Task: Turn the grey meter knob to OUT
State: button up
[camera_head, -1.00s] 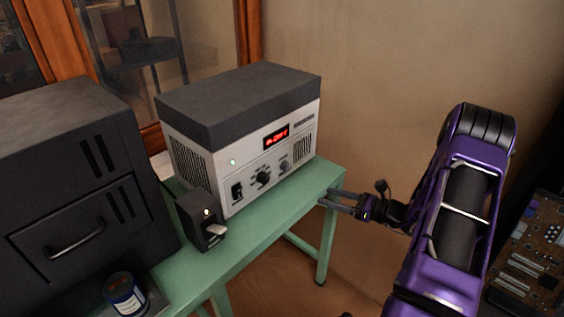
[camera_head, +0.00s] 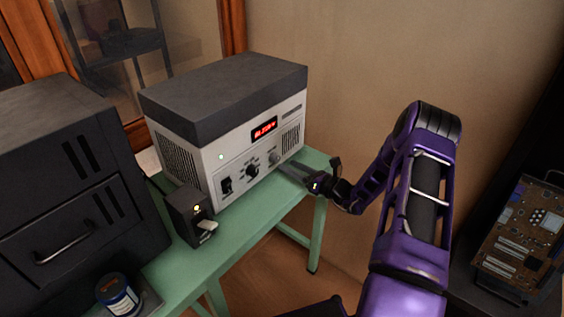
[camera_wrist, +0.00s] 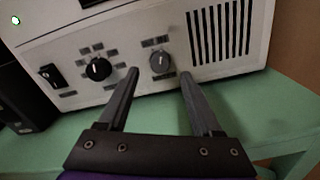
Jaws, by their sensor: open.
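The grey meter knob (camera_wrist: 160,62) is on the lower right of the white front panel of the instrument (camera_head: 232,158). In the wrist view its pale pointer line stands near upright, with small labels around it too small to read. It also shows in the head view (camera_head: 274,157). My gripper (camera_wrist: 158,72) is open and empty. Its two fingers point at the panel, one to each side of the grey knob in the wrist view. I cannot tell whether the tips touch the panel; they look a little short of it.
A black knob (camera_wrist: 98,69) and a black rocker switch (camera_wrist: 50,75) sit left of the grey knob. A small dark box with a lever (camera_head: 190,217) stands in front. The green table (camera_head: 240,220) is clear at front right. A dark cabinet (camera_head: 75,185) stands left.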

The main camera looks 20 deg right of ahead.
aim_at(278, 160)
jog(key=shift+x, duration=2.1)
grip_shut()
